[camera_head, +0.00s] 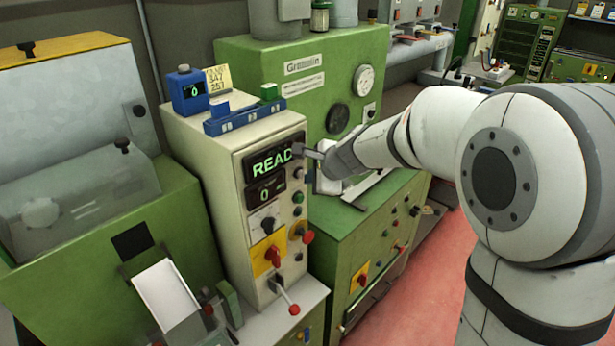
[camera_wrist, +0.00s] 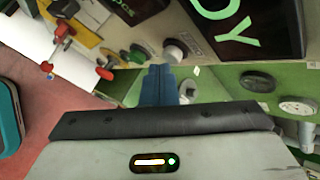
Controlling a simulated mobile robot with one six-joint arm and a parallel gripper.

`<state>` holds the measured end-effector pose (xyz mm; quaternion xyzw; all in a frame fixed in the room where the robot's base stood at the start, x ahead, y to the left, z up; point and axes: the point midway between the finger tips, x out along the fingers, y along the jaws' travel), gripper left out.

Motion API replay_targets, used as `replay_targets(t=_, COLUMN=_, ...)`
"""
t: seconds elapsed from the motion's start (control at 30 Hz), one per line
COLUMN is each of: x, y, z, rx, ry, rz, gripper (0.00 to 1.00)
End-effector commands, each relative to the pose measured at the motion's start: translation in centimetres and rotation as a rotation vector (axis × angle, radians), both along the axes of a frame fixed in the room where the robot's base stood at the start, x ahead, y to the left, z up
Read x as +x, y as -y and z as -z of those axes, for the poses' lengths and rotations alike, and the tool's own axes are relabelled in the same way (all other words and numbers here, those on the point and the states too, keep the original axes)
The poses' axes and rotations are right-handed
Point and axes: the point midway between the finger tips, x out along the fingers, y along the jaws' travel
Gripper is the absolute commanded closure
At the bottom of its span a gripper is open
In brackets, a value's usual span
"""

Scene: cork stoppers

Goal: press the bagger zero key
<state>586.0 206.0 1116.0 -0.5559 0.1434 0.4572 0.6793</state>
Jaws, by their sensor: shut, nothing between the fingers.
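The cream control cabinet (camera_head: 228,165) has a lit display reading READ (camera_head: 271,162), its end covered by my gripper. A smaller display (camera_head: 265,192) below it shows 0. A column of round buttons runs down the right of the displays, with a pale one (camera_head: 297,173) above a green one (camera_head: 298,197). I cannot read which is the zero key. My gripper (camera_head: 300,150) is shut and empty at the upper right of the panel.
A red-handled rotary switch (camera_head: 273,255) and a red-tipped lever (camera_head: 292,306) stick out lower on the cabinet. A green machine (camera_head: 352,70) with gauges stands behind. Red floor (camera_head: 430,285) is open at the right.

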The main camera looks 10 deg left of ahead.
Motion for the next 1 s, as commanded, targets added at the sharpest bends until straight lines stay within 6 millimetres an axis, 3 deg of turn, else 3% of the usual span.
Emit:
replay_targets(t=0.53, x=-0.7, y=1.0, z=0.1, rx=0.000, ry=0.001, rz=0.003, gripper=1.00)
replay_targets(t=1.0, x=-3.4, y=4.5, z=0.1, rx=0.000, ry=0.001, rz=0.003, gripper=1.00)
